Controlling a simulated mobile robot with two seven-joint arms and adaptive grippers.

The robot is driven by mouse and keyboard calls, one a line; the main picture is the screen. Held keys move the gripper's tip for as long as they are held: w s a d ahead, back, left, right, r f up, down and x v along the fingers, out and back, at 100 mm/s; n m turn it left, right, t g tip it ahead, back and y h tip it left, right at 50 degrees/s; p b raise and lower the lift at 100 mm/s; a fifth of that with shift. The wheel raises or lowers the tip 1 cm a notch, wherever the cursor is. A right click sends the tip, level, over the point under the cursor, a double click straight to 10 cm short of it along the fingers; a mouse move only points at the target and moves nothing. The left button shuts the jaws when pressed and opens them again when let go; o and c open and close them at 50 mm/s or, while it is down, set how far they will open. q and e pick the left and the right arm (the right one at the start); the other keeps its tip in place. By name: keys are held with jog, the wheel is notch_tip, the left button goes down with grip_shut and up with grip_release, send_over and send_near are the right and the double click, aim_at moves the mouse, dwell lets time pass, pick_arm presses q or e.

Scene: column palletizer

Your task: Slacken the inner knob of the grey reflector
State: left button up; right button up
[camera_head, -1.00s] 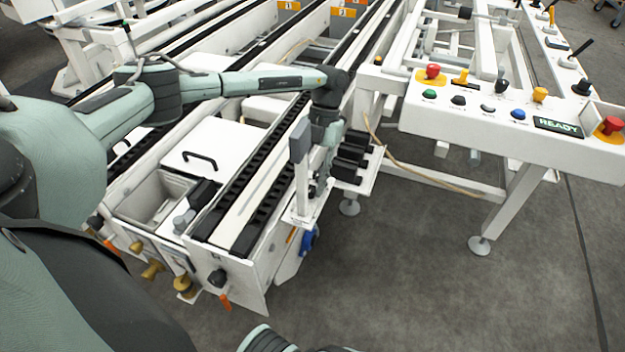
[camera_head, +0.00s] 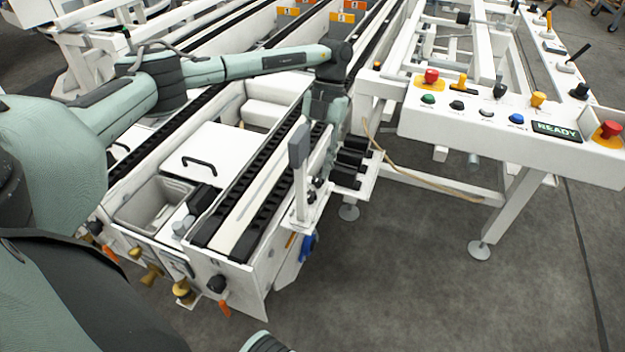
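The grey reflector (camera_head: 298,146) is a small upright grey block on a white post at the near end of the conveyor's right side. Small dark knobs (camera_head: 315,184) show on the bracket just right of the post. They are too small to tell which is the inner one or how tight it is. My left gripper (camera_head: 328,150) points down behind and right of the reflector, above the knobs, and seems apart from them. Its fingers are small and partly hidden by the reflector and post, so their opening is unclear.
A white control panel (camera_head: 500,125) with coloured buttons and a READY display stands at the right. Black blocks (camera_head: 350,160) sit on a bracket right of the gripper. A blue knob (camera_head: 308,245) is below the reflector. Open floor (camera_head: 400,290) lies in front.

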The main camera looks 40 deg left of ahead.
pick_arm(q)
jog(key=v, duration=0.5)
jog(key=shift+w+r, duration=0.15)
jog(key=shift+r, duration=0.25)
